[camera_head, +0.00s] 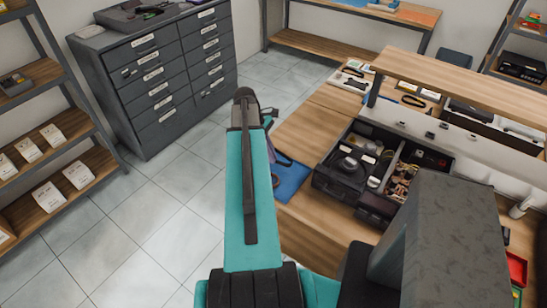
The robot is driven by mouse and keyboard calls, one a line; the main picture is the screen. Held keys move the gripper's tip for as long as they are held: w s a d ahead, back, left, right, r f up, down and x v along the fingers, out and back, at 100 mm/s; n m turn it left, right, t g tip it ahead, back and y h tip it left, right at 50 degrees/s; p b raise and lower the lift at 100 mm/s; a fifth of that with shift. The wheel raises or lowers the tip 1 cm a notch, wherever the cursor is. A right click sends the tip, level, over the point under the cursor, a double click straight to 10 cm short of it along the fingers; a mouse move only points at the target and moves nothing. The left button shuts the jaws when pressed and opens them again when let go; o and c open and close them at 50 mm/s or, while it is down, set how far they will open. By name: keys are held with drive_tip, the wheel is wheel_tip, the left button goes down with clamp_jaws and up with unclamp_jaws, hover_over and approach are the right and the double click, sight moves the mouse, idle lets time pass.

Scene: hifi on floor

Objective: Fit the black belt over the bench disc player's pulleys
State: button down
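An open-topped black unit (322,181), which looks like the bench disc player, sits on the wooden bench. Round dark and pale parts show inside its left half; I cannot tell which are the pulleys. A small dark curved thing (275,181), perhaps the belt, shows at the left edge of a blue mat (292,182) left of the player; my arm partly covers that area. My teal arm rises through the middle of the view and bends at its top. Small parts of it show just right of the upper link. My gripper's fingers are hidden behind it.
The bench (310,128) has bare wood behind the mat. A raised wooden shelf (450,80) runs along its right side. A grey drawer cabinet (160,80) and a shelf rack (75,155) stand left. The tiled floor (150,215) between is clear.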

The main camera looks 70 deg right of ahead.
sight(276, 166)
drive_tip(key=shift+d+f, duration=0.1)
drive_tip(key=shift+d, duration=0.45)
drive_tip(key=shift+d+f+b, duration=0.15)
drive_tip(key=shift+f+b, duration=0.15)
drive_tip(key=shift+b, duration=0.05)
drive_tip(key=shift+f+b, duration=0.65)
drive_tip(key=shift+f, duration=0.6)
drive_tip(key=shift+f, duration=0.15)
drive_tip(key=c, duration=2)
unclamp_jaws()
drive_tip(key=shift+w+f+b, duration=0.1)
drive_tip(key=shift+b, duration=0.55)
